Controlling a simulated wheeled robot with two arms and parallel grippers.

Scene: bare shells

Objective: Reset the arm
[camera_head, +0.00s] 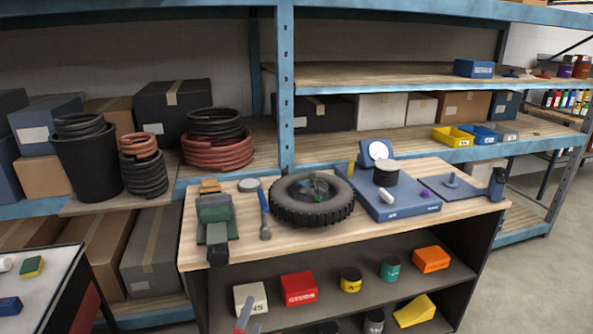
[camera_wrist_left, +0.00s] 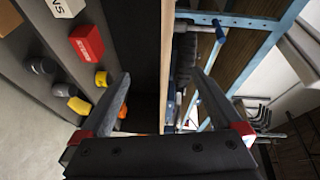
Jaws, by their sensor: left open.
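My left gripper (camera_head: 245,312) shows only in part at the bottom of the head view, as a grey finger with red, in front of the workbench's lower shelf. In the left wrist view my left gripper (camera_wrist_left: 158,74) has its two fingers spread wide, with nothing held between them. The workbench (camera_head: 200,222) stands ahead, with a light wooden top. My right gripper is in neither view.
On the bench top are a black tire (camera_head: 290,211), a green vise-like tool (camera_head: 215,218), a blue-handled hammer (camera_head: 264,212) and a blue scale-like device (camera_head: 405,208). The lower shelf holds a red box (camera_head: 298,289), a white box (camera_head: 250,298) and several other items.

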